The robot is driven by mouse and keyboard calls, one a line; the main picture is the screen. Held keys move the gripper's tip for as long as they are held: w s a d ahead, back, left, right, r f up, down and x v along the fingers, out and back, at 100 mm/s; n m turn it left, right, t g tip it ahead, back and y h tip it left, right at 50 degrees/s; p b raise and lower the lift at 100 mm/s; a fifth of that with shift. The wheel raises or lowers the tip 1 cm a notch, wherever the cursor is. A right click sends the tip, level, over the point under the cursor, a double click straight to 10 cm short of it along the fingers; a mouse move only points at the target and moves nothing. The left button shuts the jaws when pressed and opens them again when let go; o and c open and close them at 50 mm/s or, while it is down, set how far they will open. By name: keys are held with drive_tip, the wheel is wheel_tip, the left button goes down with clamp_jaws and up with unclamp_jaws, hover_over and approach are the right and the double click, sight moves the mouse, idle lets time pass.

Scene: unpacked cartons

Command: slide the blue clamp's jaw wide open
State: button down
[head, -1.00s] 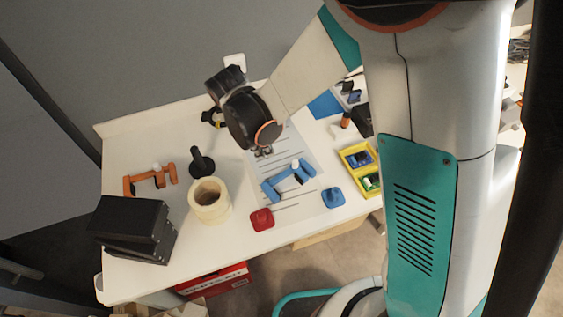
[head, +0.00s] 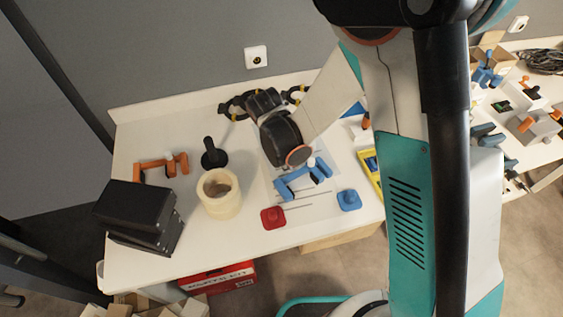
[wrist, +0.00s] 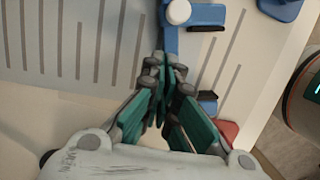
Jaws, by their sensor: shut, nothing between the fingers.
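The blue clamp (head: 303,184) lies on a printed sheet on the white table, with a white knob (head: 311,162) near its right end. In the wrist view, the clamp's knobbed jaw (wrist: 203,15) is at the top, and its other blue end (wrist: 208,103) shows to the right of the fingers. The fingers hide the bar between them. My gripper (wrist: 168,64) is shut and empty over the bar, just below the knobbed jaw in that picture. Whether the tips touch the clamp I cannot tell. In the head view my wrist hides the fingers.
A red block (head: 273,217) and a blue block (head: 349,200) sit near the clamp at the table's front. A tape roll (head: 219,194), black stand (head: 213,155), orange clamp (head: 162,166) and black boxes (head: 138,215) stand left. A yellow bin (head: 370,175) is right, partly hidden by my arm.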

sight(304, 167)
drive_tip(key=shift+w+d+r, duration=0.1)
drive_tip(key=shift+w+d, duration=0.05)
drive_tip(key=shift+d, duration=0.45)
drive_tip(key=shift+w+d, duration=0.15)
drive_tip(key=shift+d, duration=0.45)
drive_tip(key=shift+w+d+b, duration=0.35)
drive_tip(key=shift+d+b, duration=0.1)
drive_tip(key=shift+d, duration=0.25)
drive_tip(key=shift+a, duration=0.1)
